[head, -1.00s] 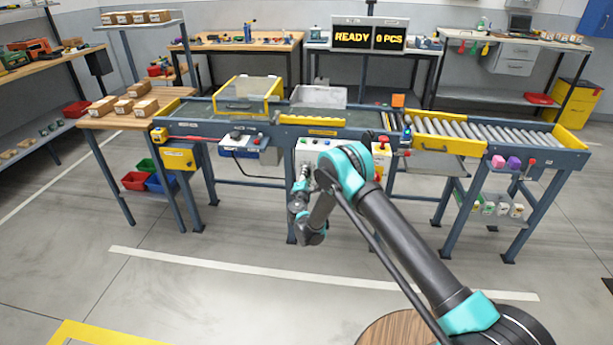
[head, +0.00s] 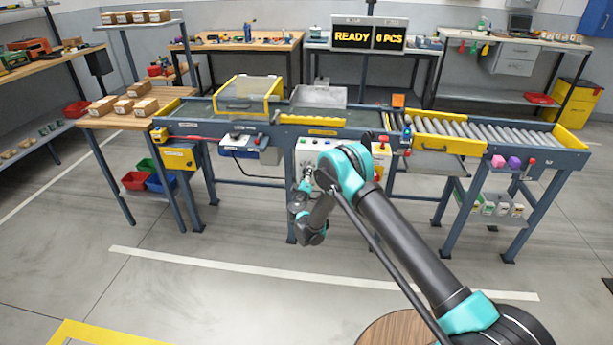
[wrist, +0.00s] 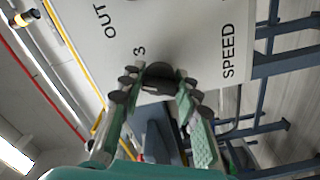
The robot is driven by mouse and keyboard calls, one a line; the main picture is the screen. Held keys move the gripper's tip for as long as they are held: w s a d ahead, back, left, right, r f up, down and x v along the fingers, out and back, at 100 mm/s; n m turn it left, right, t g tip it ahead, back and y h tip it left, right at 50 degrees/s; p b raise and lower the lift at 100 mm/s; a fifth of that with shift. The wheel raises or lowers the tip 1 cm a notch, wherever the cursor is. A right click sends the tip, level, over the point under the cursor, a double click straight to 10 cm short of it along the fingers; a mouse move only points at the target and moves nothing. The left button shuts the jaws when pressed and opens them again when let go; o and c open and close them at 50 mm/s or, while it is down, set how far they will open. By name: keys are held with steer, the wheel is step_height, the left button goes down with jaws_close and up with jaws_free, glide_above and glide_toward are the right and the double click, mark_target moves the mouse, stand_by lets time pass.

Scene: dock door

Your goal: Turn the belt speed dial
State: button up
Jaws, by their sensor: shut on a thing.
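The belt speed dial (wrist: 158,76) is a dark round knob on a pale panel, beside the word SPEED and the digit 3 in the wrist view. My gripper (wrist: 158,92) has its fingers on both sides of the dial and is shut on it. The fingers hide part of the dial, and I cannot read its pointer. In the head view, the white control panel (head: 314,144) is on the front of the conveyor, and my gripper (head: 307,182) reaches up to its lower part. The dial itself is hidden there by my arm.
A red button on a yellow box (head: 381,145) stands right of the panel. A grey box with controls (head: 243,140) hangs to the left. The conveyor frame (head: 350,131) runs behind my arm. A display (head: 368,36) reads READY. The floor in front is clear.

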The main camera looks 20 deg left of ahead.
steer(key=m, duration=0.6)
steer(key=shift+f, duration=0.1)
steer(key=shift+m, duration=0.4)
steer(key=o, duration=1.2)
steer(key=shift+c, duration=0.2)
steer(key=v, duration=0.7)
steer(key=shift+s, duration=0.3)
steer(key=shift+d, duration=0.1)
